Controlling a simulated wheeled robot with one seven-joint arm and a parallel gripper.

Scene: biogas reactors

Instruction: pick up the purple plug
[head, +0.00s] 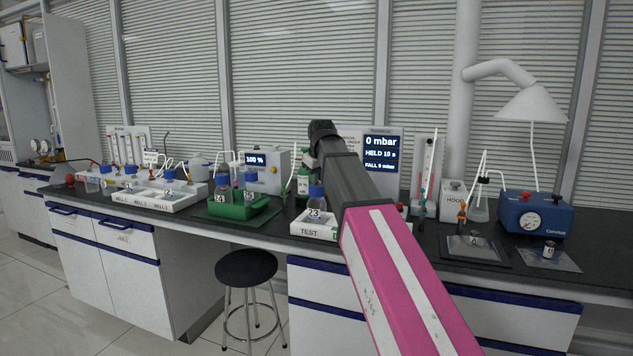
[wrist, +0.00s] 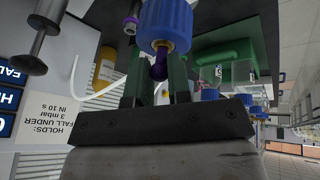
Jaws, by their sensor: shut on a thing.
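In the wrist view, the two dark green fingers of my gripper (wrist: 160,78) are shut on a small purple plug (wrist: 159,70). The plug sits just below a blue bottle cap (wrist: 166,20) in the picture. I cannot tell whether the plug touches the cap's fitting. In the head view my arm hides my gripper and the plug.
A green rack (head: 237,211) with bottles 24 and 25 stands left of the TEST tray. A pressure display (head: 381,152) reads 0 mbar. A blue pump box (head: 537,213) is at the right. A stool (head: 246,267) stands before the bench.

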